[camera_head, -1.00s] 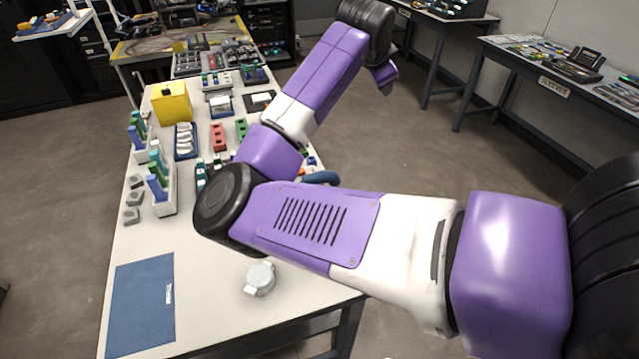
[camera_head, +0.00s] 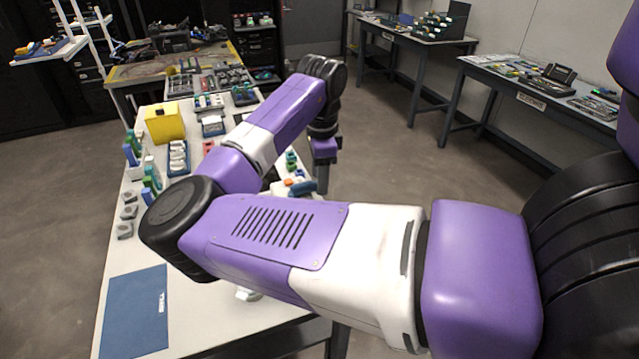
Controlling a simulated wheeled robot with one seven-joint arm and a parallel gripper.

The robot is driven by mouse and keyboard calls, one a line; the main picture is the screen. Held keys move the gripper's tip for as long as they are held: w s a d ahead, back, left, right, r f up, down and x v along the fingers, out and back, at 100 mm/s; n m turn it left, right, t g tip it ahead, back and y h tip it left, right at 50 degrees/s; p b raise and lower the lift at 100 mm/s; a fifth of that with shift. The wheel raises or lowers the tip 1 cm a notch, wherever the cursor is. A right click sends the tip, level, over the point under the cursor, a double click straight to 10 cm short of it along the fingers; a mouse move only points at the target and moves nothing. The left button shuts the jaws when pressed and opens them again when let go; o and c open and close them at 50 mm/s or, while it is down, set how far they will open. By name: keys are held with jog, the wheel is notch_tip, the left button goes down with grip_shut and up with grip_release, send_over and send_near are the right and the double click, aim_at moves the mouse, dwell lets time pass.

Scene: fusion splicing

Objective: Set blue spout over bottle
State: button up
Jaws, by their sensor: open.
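My gripper (camera_head: 322,180) is at the end of the purple wrist, pointing down beside the right edge of the white table. It is open; its fingers are small, and I see nothing held between them. A dark blue-teal piece (camera_head: 303,188) lies just left of it, close to an orange and white item. I cannot tell whether this piece is the blue spout. I cannot make out the bottle for certain; my arm hides the middle of the table. A pale round item (camera_head: 248,294) shows partly below my forearm.
The white table (camera_head: 205,335) has a blue mat (camera_head: 135,312) at its near left. Racks of blue and green items (camera_head: 150,175), grey blocks (camera_head: 127,212) and a yellow box (camera_head: 165,123) stand along its left side. The floor right of the table is clear.

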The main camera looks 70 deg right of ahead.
jog(key=shift+d+f, duration=0.1)
jog(key=shift+f, duration=1.2)
grip_shut()
jog(key=shift+r, duration=0.1)
dwell(0.4)
